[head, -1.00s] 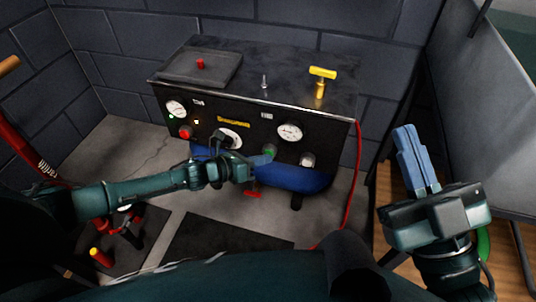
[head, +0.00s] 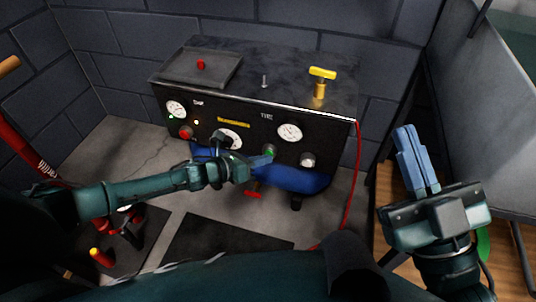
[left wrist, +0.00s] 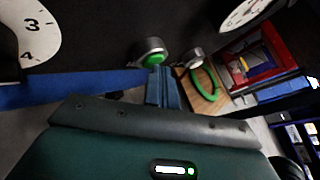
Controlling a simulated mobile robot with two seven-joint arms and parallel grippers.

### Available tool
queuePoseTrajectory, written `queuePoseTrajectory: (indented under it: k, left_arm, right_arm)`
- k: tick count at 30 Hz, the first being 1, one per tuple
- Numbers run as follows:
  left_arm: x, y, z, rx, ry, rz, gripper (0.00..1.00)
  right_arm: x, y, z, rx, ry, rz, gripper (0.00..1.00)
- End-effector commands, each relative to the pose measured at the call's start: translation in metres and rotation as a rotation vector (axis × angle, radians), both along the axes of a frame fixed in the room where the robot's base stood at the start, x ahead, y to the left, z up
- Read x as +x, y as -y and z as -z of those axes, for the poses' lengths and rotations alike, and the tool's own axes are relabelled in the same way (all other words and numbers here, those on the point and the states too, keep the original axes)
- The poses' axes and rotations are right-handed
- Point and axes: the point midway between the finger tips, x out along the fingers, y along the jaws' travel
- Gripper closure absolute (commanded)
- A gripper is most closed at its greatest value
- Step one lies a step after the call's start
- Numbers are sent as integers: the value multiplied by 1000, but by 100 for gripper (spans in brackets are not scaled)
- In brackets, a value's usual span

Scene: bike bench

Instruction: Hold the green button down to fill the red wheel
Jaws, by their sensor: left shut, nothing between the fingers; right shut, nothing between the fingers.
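The green button (head: 270,151) sits in a round metal collar on the front of the black bench box, below and left of the TYRE gauge (head: 290,132). It also shows in the left wrist view (left wrist: 155,60). My left gripper (head: 268,159) is shut and empty, its blue fingertips at the button's lower edge. In the left wrist view the fingertips (left wrist: 160,72) overlap the button's lower edge; I cannot tell whether it is pressed in. My right gripper (head: 404,130) is shut and empty, raised at the right. I cannot make out a red wheel.
A silver knob (head: 308,159) is right of the button. A red button (head: 185,132) is at the box's left end. A blue bar (head: 300,180) runs below the panel. A red hose (head: 358,170) hangs at the right. A yellow T-handle (head: 321,80) stands on top.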

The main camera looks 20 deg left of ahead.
Motion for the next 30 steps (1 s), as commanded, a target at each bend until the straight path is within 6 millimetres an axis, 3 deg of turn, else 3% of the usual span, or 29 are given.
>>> queuePoseTrajectory:
  k: [26, 30]
  left_arm:
    - [-18, -1, 0, -1, -1, 0, 100]
    - [-29, -1, -1, -1, -3, 0, 100]
  right_arm:
    - [0, 0, -11, 2, 5, 1, 100]
    - [0, 0, -17, 2, 4, 1, 100]
